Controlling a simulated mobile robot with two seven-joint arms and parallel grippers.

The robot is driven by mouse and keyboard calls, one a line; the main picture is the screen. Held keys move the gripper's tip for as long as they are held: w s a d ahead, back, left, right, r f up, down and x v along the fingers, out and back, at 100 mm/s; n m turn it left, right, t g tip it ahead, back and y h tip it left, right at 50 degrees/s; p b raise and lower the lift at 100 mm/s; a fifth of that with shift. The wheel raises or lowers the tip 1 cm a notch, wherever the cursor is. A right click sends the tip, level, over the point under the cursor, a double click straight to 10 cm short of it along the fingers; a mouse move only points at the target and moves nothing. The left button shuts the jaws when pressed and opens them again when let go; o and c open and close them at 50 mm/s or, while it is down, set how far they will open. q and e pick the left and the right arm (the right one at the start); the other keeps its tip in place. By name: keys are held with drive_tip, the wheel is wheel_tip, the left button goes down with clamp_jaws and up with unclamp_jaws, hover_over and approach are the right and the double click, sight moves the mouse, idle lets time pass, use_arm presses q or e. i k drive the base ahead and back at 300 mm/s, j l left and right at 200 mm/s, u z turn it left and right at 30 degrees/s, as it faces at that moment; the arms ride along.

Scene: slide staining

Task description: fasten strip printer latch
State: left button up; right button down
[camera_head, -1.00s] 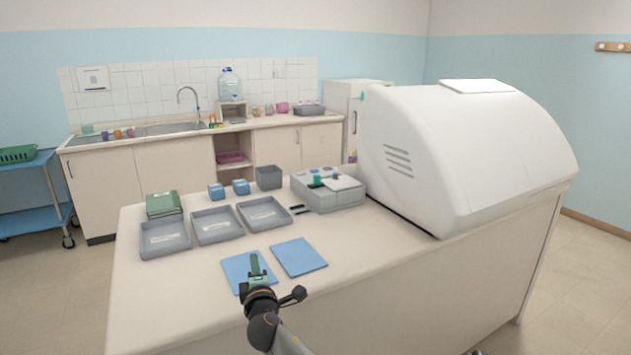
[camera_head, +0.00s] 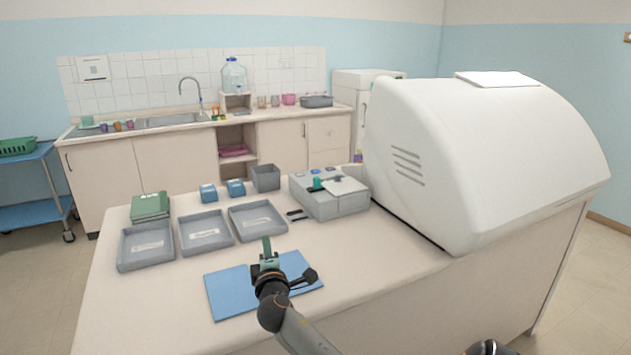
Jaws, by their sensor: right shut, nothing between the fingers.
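The grey boxy device (camera_head: 345,205), which looks like the strip printer, stands on the bench left of the large white machine. A pale lid plate (camera_head: 347,188) and a small green part (camera_head: 317,184) show on its top. Which part is the latch is too small to tell. My right gripper (camera_head: 267,245) is shut and empty, with green at its tip. It is in front of the device and to its left, apart from it, and covers part of the blue mats (camera_head: 228,292). My left gripper is not in view.
The large white machine (camera_head: 490,150) fills the bench's right side. Grey trays (camera_head: 147,264), a green box (camera_head: 150,206), blue boxes (camera_head: 208,194) and a grey bin (camera_head: 265,178) stand at left and back. Dark small pieces (camera_head: 296,215) lie beside the device. Bench right of the mats is clear.

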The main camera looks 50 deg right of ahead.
sight(317, 184)
drive_tip(key=i+l, duration=0.1)
drive_tip(key=l, duration=0.7)
drive_tip(key=i+l, duration=0.15)
drive_tip(key=l, duration=0.3)
drive_tip(key=i+l, duration=0.1)
drive_tip(key=l, duration=0.15)
drive_tip(key=i+l, duration=0.15)
drive_tip(key=l, duration=0.35)
drive_tip(key=k+l, duration=0.1)
drive_tip(key=k+j, duration=0.1)
drive_tip(key=j+u, duration=0.05)
drive_tip(key=j, duration=0.05)
